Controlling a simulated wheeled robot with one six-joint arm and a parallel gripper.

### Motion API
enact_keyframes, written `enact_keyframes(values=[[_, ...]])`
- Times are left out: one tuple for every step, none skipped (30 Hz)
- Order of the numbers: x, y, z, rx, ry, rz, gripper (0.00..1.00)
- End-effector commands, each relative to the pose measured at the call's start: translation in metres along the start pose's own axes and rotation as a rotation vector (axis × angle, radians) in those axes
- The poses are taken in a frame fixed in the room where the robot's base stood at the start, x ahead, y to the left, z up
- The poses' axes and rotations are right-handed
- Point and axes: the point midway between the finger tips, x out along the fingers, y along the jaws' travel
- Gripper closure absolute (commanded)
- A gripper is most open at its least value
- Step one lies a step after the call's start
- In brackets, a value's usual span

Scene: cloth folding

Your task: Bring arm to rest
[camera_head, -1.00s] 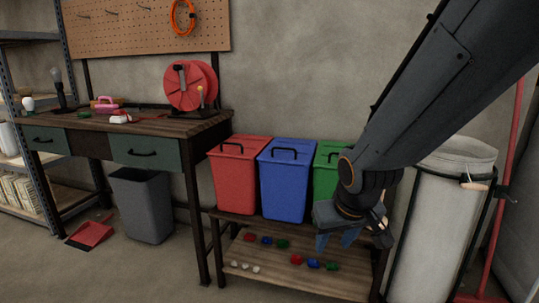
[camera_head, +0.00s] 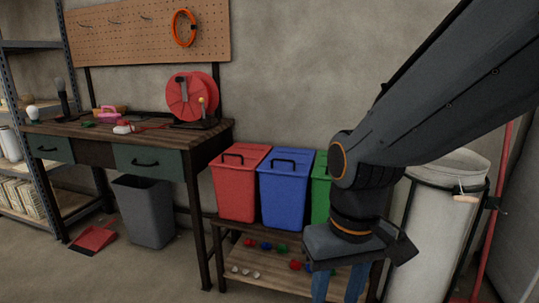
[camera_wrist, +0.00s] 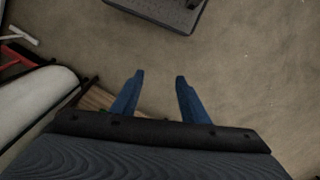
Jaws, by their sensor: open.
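My gripper (camera_head: 340,285) hangs at the end of my arm in the head view, pointing down in front of the low wooden bench. Its two blue fingers also show in the wrist view (camera_wrist: 159,92). They are apart, with nothing between them but bare floor below. My arm comes in from the upper right of the head view and bends down at the wrist. It hides most of the green bin and the right end of the bench.
A red bin (camera_head: 237,185), a blue bin (camera_head: 284,190) and a green bin (camera_head: 320,189) stand on the bench (camera_head: 255,272). Small coloured pieces lie on its lower shelf. A white cylindrical bin (camera_head: 432,235) stands right of my arm. Open floor (camera_wrist: 250,80) lies below my gripper.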

Motion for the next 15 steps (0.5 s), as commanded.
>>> enact_keyframes(values=[[-0.012, 0.004, 0.002, 0.016, -0.003, 0.003, 0.59], [-0.017, 0.007, 0.003, 0.026, -0.002, 0.004, 0.59], [-0.022, 0.01, 0.004, 0.039, -0.003, 0.006, 0.59], [-0.027, 0.013, 0.004, 0.05, -0.004, 0.008, 0.59], [-0.032, 0.013, 0.004, 0.061, -0.003, 0.01, 0.59], [-0.038, 0.014, 0.004, 0.075, -0.004, 0.013, 0.59], [-0.043, 0.017, 0.005, 0.085, -0.004, 0.015, 0.59], [-0.047, 0.02, 0.005, 0.095, -0.003, 0.017, 0.59], [-0.053, 0.025, 0.007, 0.11, -0.005, 0.019, 0.59], [-0.058, 0.028, 0.008, 0.121, -0.005, 0.021, 0.59], [-0.062, 0.032, 0.009, 0.132, -0.004, 0.023, 0.59], [-0.068, 0.036, 0.011, 0.146, -0.006, 0.025, 0.59], [-0.072, 0.04, 0.012, 0.157, -0.006, 0.026, 0.59], [-0.076, 0.043, 0.013, 0.167, -0.005, 0.027, 0.59], [-0.08, 0.047, 0.015, 0.18, -0.007, 0.029, 0.59]])
